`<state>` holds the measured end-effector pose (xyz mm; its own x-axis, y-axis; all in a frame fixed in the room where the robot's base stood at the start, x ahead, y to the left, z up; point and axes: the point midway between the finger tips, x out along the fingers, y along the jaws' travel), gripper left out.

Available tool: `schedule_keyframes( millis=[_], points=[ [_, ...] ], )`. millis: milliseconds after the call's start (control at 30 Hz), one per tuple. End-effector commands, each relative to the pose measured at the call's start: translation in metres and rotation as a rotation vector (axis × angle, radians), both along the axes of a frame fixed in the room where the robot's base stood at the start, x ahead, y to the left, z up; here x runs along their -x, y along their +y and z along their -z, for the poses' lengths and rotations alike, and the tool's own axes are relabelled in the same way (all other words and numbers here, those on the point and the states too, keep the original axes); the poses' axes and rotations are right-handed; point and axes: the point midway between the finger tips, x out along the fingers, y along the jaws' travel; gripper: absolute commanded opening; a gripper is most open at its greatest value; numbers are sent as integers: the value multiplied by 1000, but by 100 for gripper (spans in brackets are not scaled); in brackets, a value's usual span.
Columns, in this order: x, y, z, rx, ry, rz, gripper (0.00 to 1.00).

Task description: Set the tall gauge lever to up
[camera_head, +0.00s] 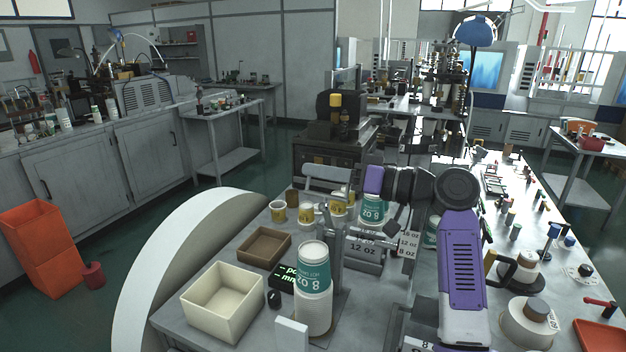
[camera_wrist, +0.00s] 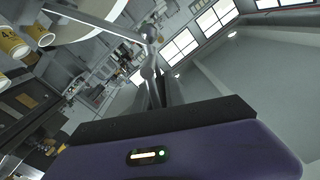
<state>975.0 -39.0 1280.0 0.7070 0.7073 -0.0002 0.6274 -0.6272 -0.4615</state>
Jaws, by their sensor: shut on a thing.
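My gripper's purple body (camera_head: 374,180) is in the head view, above the middle of the bench behind the cup stack, with its fingers hidden from that side. In the wrist view my gripper (camera_wrist: 162,90) has its jaws closed on a slim grey metal part (camera_wrist: 150,68), which looks like the gauge lever. A thin bar runs from its joint to the upper left. In the head view the upright grey gauge post (camera_head: 338,240) stands right of the cup stack (camera_head: 314,290). Its lever cannot be made out clearly there. The gauge's black readout (camera_head: 284,278) is partly hidden by the stack.
A cream bin (camera_head: 222,303) and a brown tray (camera_head: 264,247) are at the bench's left. Yellow cups (camera_head: 306,214) and a teal cup (camera_head: 374,210) stand behind. A grey 12 oz block (camera_head: 364,250) lies right of the post. Small tools crowd the right.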

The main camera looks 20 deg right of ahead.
Motion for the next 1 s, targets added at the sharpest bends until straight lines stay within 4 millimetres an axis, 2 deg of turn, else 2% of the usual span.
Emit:
schedule_keyframes(
  millis=[400,1000],
  points=[
    [-22,-23,0,-159,156,1,0],
    [-26,-28,2,-188,186,2,0]
  ],
)
